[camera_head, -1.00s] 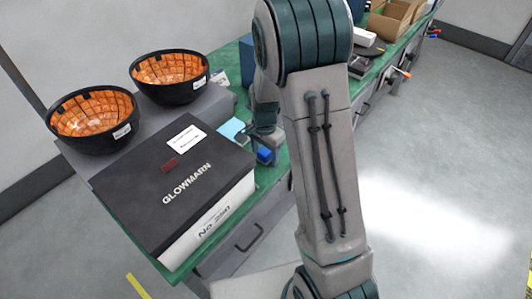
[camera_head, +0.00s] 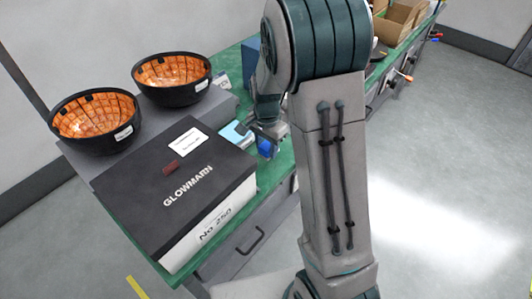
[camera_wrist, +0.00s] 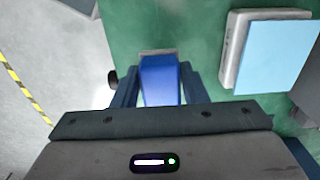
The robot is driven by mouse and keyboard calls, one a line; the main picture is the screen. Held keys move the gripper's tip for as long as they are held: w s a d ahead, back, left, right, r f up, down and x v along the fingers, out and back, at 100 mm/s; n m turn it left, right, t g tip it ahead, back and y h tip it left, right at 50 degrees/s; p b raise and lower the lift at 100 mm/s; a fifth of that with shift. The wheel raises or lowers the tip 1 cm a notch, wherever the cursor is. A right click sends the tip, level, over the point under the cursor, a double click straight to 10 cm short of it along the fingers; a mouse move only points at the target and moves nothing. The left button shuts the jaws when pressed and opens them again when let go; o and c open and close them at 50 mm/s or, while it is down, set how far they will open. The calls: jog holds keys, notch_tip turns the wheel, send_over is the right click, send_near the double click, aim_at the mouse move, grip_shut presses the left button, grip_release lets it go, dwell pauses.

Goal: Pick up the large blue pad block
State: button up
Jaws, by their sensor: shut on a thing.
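The blue pad block (camera_wrist: 160,80) sits between the two fingers of my gripper (camera_wrist: 158,88) in the wrist view. My gripper is shut on it, with a finger against each side. In the head view the blue block (camera_head: 265,147) shows as a small blue patch below my gripper (camera_head: 268,137), near the front edge of the green bench. The arm hides part of the gripper there. I cannot tell whether the block is clear of the bench top.
A light-blue pad on a grey base (camera_wrist: 275,55) lies right of the gripper. The black GLOWMARN box (camera_head: 175,185) stands left on the green bench (camera_head: 284,165). Two black bowls with orange insides (camera_head: 95,115) stand behind it. Cardboard boxes (camera_head: 397,18) stand at the far end.

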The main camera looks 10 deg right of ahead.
jog(key=s+d+r, duration=0.2)
jog(key=d+r, duration=0.5)
jog(key=d, duration=0.4)
jog(key=shift+s+d+r+b, duration=0.15)
jog(key=shift+d+r+b, duration=0.1)
jog(key=shift+b, duration=0.2)
jog(key=shift+o, duration=0.4)
